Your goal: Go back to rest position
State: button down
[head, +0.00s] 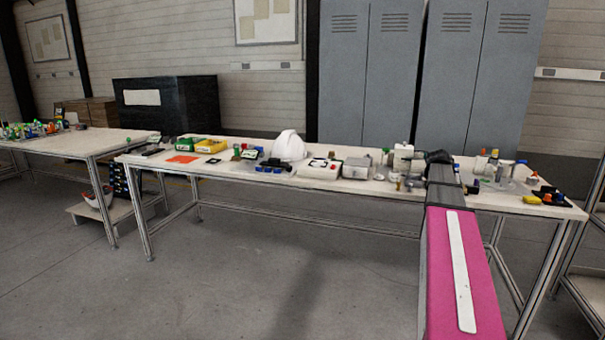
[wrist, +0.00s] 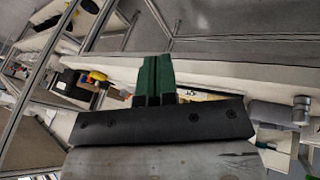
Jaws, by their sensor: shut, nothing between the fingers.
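My gripper (wrist: 154,78) shows in the wrist view as two dark green fingers side by side, shut and empty. In the head view my pink arm reaches out toward the right part of the long workbench (head: 270,182); its dark end covers some of the bench top, and I cannot make out the fingers there. A white helmet shell (head: 289,147) stands on the middle of the bench, left of my arm and apart from it.
Yellow (head: 211,146) and green bins, an orange sheet (head: 182,159) and a grey box (head: 357,168) sit on the bench. Small parts crowd around my arm's end. A second table (head: 70,145) stands left, grey lockers (head: 370,75) behind. The floor (head: 250,270) in front is clear.

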jog(key=s+a+f+n+y, duration=0.2)
jog(key=s+a+f, duration=0.1)
jog(key=a+f, duration=0.6)
jog(key=s+a+f+n+y, duration=0.1)
jog(key=s+a+f, duration=0.2)
jog(key=a+f, duration=0.55)
jog(key=s+a+f+n+y, duration=0.1)
jog(key=s+a+f, duration=0.4)
jog(key=s+a, duration=0.2)
jog(key=s+a+f+n+g+y, duration=0.1)
jog(key=s+a+f, duration=0.4)
jog(key=a, duration=0.7)
jog(key=shift+s+a+n+y, duration=0.15)
jog(key=shift+s+n+y, duration=0.45)
jog(key=shift+s, duration=0.4)
